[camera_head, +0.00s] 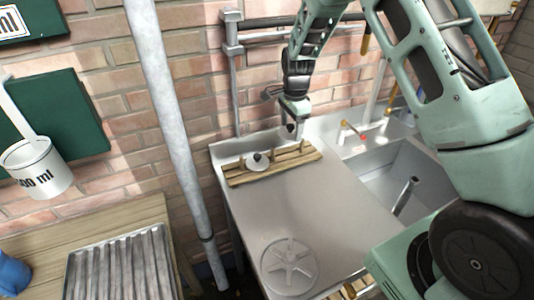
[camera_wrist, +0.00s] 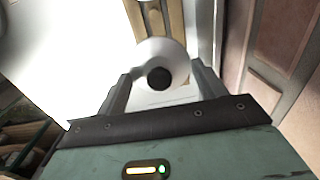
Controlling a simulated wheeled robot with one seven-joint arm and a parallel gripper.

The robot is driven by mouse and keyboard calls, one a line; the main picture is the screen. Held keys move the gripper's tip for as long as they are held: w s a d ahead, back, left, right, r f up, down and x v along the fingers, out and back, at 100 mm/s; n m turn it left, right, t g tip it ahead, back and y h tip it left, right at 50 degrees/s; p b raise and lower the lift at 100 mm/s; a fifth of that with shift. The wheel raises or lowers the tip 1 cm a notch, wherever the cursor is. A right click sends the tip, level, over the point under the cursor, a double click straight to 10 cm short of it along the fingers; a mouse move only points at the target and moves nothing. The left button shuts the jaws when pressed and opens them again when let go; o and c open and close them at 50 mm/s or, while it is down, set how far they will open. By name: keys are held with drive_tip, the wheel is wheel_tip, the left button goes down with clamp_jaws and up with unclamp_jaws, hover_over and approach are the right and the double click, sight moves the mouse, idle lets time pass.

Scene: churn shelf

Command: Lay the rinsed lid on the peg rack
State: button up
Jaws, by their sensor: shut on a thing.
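A round pale lid with a black knob (camera_wrist: 158,65) shows between the two fingers of my gripper (camera_wrist: 160,88) in the wrist view. My gripper (camera_head: 291,122) is shut on it; the exact contact is hard to see. In the head view my gripper hangs above the back of the steel counter, near the right part of the wooden peg rack (camera_head: 239,181). A small round white piece with a knob (camera_head: 257,161) appears at the left-middle of this rack. The rack also shows at the top of the wrist view (camera_wrist: 143,18), behind the lid.
The steel counter (camera_head: 295,215) is clear in the middle, with a round spoked metal piece (camera_head: 289,268) at its front. A sink basin (camera_head: 385,172) lies to the right. A brick wall and pipes stand behind. A wooden table with a ridged tray (camera_head: 122,262) is at left.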

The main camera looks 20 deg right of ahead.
drive_tip(key=shift+w+r, duration=0.35)
drive_tip(key=shift+r, duration=0.05)
wheel_tip(320, 180, down, 10)
drive_tip(key=p, duration=0.3)
drive_tip(key=shift+w+r, duration=0.1)
drive_tip(key=shift+r, duration=0.05)
drive_tip(key=o, duration=1)
